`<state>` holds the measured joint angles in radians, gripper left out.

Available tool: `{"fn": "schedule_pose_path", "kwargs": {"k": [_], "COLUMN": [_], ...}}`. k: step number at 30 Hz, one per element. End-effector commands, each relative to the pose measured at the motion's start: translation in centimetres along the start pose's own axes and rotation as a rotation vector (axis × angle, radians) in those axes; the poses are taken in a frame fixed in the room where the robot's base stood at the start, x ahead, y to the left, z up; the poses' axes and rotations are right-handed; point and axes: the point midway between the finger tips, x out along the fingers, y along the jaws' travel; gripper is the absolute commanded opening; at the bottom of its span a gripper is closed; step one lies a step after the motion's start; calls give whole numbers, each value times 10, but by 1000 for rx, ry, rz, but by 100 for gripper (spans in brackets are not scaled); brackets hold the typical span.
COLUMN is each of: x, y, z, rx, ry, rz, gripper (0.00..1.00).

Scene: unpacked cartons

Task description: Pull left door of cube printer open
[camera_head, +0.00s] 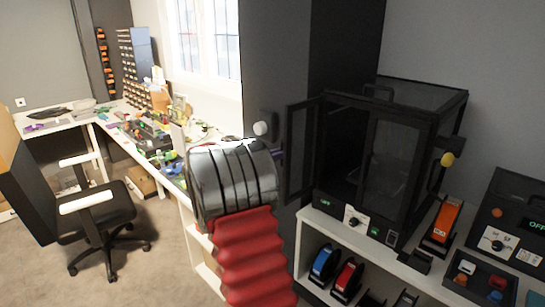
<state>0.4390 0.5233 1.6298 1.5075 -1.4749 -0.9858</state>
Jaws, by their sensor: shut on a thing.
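The black cube printer (395,165) stands on the white shelf at right. Its left door (300,150), a dark framed panel, is swung outward from the front, leaving a dark opening beside it. The right door (390,165) looks closed. My arm's metal wrist and red bellows stand in front, left of the printer. Only a small dark bit of my gripper (280,155) shows past the wrist, at the left door's outer edge. It is shut on the left door there; the fingers and the exact contact are mostly hidden behind my wrist.
The white shelf (335,231) holds an orange device (447,221) and a black box with dials (510,228), with colored spools below. A cluttered workbench (150,135) runs along the window. A black office chair (95,212) stands at left on open carpet.

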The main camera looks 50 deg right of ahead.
Motion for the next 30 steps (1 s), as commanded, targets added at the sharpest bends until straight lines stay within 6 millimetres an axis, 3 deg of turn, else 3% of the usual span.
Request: {"fn": "schedule_pose_path", "kwargs": {"k": [15,16,23,30], "x": [-2,-2,-5,-6], "y": [-3,-3,-5,-6], "z": [-1,-1,-1,0], "rx": [2,2,1,0], "ry": [2,2,1,0], "rz": [-7,-7,-13,-16], "gripper": [0,9,25,27]}}
